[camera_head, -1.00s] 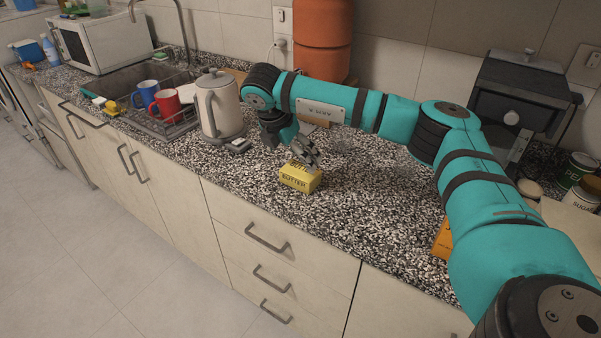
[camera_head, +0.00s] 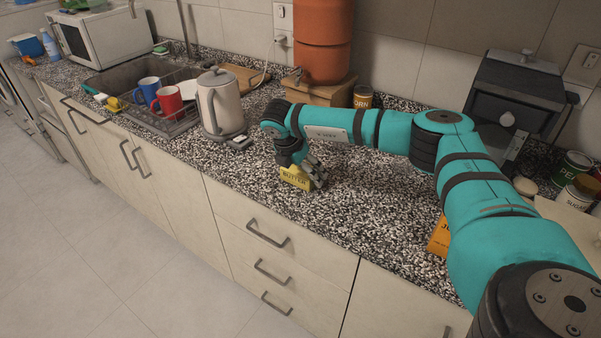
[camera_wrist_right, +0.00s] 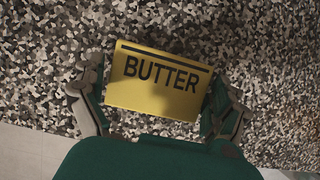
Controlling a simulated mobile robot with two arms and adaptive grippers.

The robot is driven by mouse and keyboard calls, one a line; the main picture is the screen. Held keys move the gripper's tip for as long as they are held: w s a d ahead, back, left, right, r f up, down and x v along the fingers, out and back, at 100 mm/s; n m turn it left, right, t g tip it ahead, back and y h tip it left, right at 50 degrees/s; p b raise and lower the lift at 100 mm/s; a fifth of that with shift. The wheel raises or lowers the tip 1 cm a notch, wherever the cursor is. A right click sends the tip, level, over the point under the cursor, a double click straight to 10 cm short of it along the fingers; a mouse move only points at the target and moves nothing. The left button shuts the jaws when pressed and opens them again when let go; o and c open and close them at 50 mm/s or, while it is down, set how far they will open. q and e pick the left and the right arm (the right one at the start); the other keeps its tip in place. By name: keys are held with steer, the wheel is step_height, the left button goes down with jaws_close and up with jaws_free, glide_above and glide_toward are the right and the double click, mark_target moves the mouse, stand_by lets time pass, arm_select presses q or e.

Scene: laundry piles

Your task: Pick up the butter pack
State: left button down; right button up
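The yellow butter pack (camera_head: 294,178) lies on the speckled counter, just in front of the kettle's right side. In the right wrist view the butter pack (camera_wrist_right: 158,82) shows its lettered face, slightly turned relative to the gripper. My right gripper (camera_head: 312,178) is down at the pack and partly hides it in the head view. In the wrist view the right gripper (camera_wrist_right: 158,108) has one finger on each side of the pack, spread wide and very close to its short ends. Firm contact is not visible. My left gripper is not in view.
A kettle (camera_head: 221,104) stands left of the pack, with a sink rack holding mugs (camera_head: 166,101) beyond. An orange box (camera_head: 439,238) lies under my right arm. A can (camera_head: 363,96) and terracotta container (camera_head: 323,40) stand behind. The counter around the pack is clear.

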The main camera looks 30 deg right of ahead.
steer(key=c, duration=1)
steer(key=shift+r, duration=0.1)
